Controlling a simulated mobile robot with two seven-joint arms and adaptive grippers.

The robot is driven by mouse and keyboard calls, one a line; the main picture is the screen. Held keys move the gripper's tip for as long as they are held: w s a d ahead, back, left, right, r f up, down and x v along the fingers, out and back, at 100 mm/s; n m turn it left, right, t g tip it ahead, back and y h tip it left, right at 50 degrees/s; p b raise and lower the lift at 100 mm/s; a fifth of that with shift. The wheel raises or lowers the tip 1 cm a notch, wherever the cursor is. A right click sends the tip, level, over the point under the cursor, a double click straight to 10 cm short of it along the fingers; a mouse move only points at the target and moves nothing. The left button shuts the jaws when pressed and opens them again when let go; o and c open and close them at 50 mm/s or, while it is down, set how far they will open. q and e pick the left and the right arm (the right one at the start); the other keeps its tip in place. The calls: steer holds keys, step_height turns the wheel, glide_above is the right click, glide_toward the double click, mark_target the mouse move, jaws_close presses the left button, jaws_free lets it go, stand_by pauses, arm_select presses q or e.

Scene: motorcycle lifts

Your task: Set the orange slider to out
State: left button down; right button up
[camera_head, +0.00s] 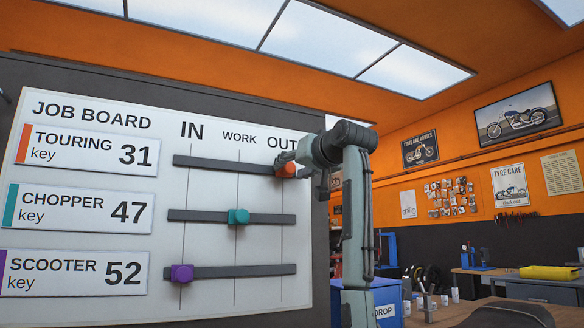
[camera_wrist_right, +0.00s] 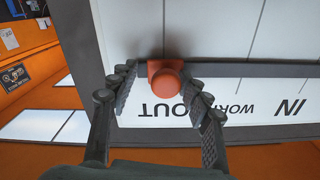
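The orange slider (camera_head: 287,171) sits near the right end of the top rail (camera_head: 225,164) on the job board, below the word OUT, in the TOURING row. My right gripper (camera_head: 283,163) is at this slider in the head view and partly covers it. In the right wrist view the orange knob (camera_wrist_right: 166,78) is between the two fingers of the right gripper (camera_wrist_right: 163,76), with a visible gap on each side. The fingers are spread and do not appear to touch the knob. My left gripper is not in view.
The teal slider (camera_head: 238,216) is at the middle of its rail, under WORK. The purple slider (camera_head: 181,273) is near the left end of its rail, under IN. A blue bin (camera_head: 386,301) and workbenches stand to the right, beyond my right arm.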

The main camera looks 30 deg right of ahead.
steer(key=shift+f, duration=0.1)
steer(key=s, duration=1.2)
steer(key=shift+a, duration=0.4)
